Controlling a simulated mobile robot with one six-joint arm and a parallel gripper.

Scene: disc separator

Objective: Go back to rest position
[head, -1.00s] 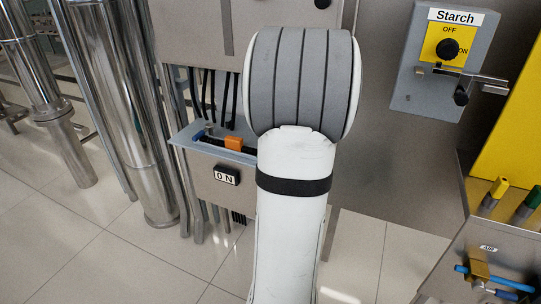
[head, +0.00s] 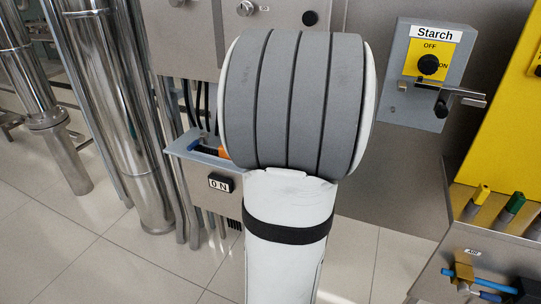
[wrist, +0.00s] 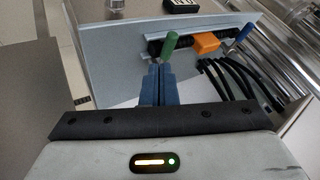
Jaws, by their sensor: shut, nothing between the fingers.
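My gripper (wrist: 156,82) shows in the wrist view as two dark blue fingers close together, shut and empty. A green-handled part (wrist: 171,44) appears just beyond the fingertips; I cannot tell if they touch. An orange block (wrist: 206,43) and a blue-handled part (wrist: 243,34) stand farther right on the grey tray (wrist: 105,62). In the head view my arm fills the middle and hides my gripper. The tray (head: 179,146) shows only partly there, left of my arm.
The Starch switch box (head: 428,95) hangs on the steel panel at upper right. A steel bench with yellow and green handles (head: 500,203) stands at right. Steel pipes (head: 118,140) rise at left. Black hoses (wrist: 222,82) run beside the tray. Tiled floor (head: 110,265) is open at lower left.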

